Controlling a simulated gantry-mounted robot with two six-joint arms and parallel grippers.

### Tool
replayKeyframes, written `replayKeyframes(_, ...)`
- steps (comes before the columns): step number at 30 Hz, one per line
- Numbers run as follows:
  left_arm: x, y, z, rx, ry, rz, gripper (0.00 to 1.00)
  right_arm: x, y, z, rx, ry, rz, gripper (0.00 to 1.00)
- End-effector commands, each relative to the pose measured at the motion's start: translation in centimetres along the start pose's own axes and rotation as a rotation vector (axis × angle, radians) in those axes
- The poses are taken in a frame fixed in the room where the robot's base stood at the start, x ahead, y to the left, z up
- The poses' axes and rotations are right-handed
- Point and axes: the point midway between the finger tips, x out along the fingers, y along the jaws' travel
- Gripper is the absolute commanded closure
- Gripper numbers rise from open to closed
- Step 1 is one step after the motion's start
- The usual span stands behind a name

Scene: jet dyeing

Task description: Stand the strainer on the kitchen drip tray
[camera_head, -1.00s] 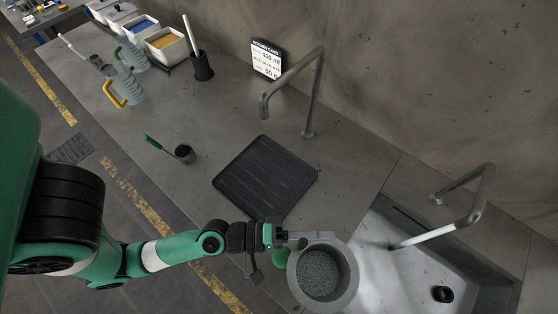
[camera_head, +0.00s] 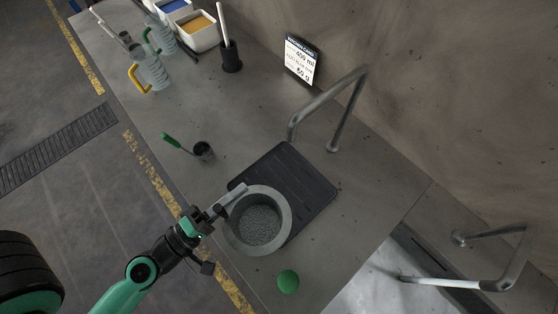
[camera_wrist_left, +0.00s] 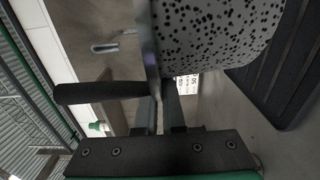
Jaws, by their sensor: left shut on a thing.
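The strainer (camera_head: 259,226) is a grey round pot with a wide pale rim and a speckled, perforated inside. My left gripper (camera_head: 217,211) is shut on its handle at the strainer's left side. The black ribbed drip tray (camera_head: 302,182) lies flat on the counter, and the strainer covers its lower-left part in the head view. In the left wrist view the perforated wall of the strainer (camera_wrist_left: 215,35) is upper middle, and the tray (camera_wrist_left: 285,85) is beside it at right. I cannot tell whether the strainer touches the tray. My right gripper is not in view.
The sink (camera_head: 375,285) is at the lower right.

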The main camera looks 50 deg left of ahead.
Motion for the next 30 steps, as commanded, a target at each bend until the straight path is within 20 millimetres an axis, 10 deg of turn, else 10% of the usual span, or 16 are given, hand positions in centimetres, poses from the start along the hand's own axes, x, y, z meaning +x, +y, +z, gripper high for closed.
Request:
replayKeyframes(8,1.3,-0.5,-0.9,-0.001,0.015,0.005,1.00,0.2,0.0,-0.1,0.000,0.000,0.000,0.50)
replayKeyframes(21,11.0,-8.0,-5.1,-0.002,0.010,0.002,1.00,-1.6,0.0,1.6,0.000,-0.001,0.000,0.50)
replayKeyframes(30,12.3,-9.2,-5.7,-0.002,0.010,0.001,1.00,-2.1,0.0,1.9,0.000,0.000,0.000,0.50)
